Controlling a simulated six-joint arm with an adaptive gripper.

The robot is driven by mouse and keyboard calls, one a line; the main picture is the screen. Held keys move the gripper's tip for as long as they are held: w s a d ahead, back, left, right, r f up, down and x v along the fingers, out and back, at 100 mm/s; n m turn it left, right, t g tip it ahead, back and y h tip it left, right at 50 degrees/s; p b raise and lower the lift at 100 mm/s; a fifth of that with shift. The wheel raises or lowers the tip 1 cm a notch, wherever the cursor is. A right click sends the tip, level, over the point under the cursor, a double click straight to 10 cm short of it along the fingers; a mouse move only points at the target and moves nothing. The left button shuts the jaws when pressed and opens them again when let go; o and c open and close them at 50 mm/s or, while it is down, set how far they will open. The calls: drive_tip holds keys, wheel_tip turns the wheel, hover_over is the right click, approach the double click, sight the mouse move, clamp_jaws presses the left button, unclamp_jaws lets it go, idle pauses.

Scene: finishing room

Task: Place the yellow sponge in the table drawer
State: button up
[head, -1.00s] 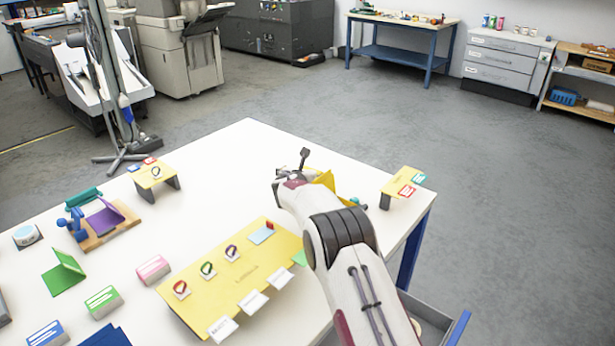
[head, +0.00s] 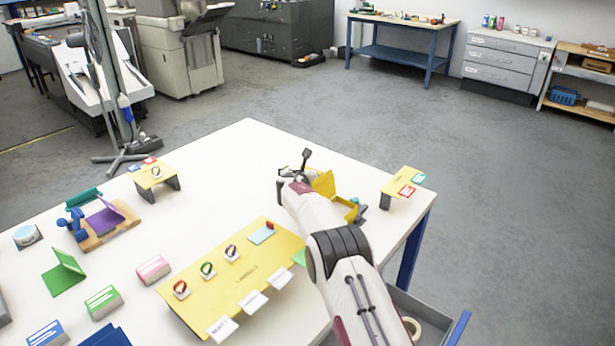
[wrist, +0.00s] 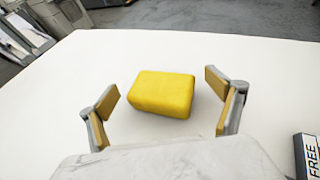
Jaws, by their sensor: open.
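The yellow sponge (wrist: 163,93) lies flat on the white table in the wrist view. My gripper (wrist: 163,98) is open, with one finger on each side of the sponge's near part and a gap on both sides. In the head view my gripper (head: 292,178) is over the far part of the table, and I cannot make out the sponge there. The grey table drawer (head: 437,323) stands open at the lower right, partly hidden by my arm.
A tape roll (head: 413,328) lies in the drawer. A yellow box-like object (head: 323,184) is beside my arm. A yellow stand with cards (head: 402,183) is at the right edge. A yellow board (head: 235,280) with bands and labels lies nearer. A black "FREE" item (wrist: 306,155) is right of my gripper.

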idle(0.4)
drive_tip(key=c, duration=1)
drive_tip(key=shift+o, duration=0.2)
drive_tip(key=shift+r, duration=0.15)
drive_tip(key=shift+r, duration=4.85)
